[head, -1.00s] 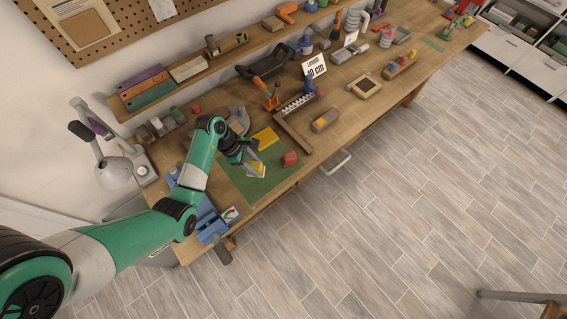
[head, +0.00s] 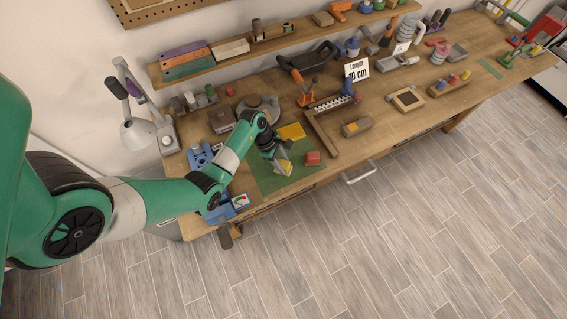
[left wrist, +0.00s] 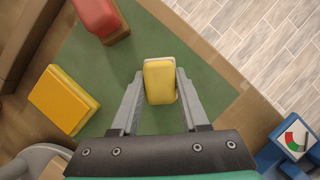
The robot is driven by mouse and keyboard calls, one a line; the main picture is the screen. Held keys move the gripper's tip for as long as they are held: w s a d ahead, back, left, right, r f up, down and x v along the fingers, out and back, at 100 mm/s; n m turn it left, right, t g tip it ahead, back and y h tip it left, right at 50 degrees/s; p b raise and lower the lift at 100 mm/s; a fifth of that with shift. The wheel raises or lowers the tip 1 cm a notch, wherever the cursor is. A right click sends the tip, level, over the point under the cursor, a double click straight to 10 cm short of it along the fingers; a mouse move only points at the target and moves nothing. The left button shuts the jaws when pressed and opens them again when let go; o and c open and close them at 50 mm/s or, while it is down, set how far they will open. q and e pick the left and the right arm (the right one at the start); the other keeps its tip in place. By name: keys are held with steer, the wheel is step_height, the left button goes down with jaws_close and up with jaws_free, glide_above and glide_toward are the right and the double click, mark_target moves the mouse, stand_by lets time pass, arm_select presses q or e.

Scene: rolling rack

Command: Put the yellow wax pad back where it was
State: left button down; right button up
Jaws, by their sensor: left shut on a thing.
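My left gripper (left wrist: 158,90) is shut on a yellow pad (left wrist: 159,80) with a pale lower edge, held between its two fingers over the green mat (left wrist: 205,80). In the head view the left gripper (head: 281,165) is over the mat (head: 262,182), with the pad (head: 285,168) at its fingertips. Whether the pad touches the mat, I cannot tell. A second yellow block (head: 291,131) lies at the mat's back edge and also shows in the left wrist view (left wrist: 62,98). My right gripper is out of view.
A red block (head: 313,158) sits on the mat right of the gripper. A blue vise with a dial (head: 240,200) is at the bench's front left. The mat's front part is clear.

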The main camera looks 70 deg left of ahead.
arm_select(q)
steer(key=shift+c, duration=2.1)
jaws_free()
steer(key=shift+f, duration=0.1)
steer(key=shift+r, duration=0.35)
steer(key=p+v, duration=0.2)
steer(key=v, duration=0.9)
steer(key=shift+r, duration=0.3)
steer(key=shift+a, duration=0.15)
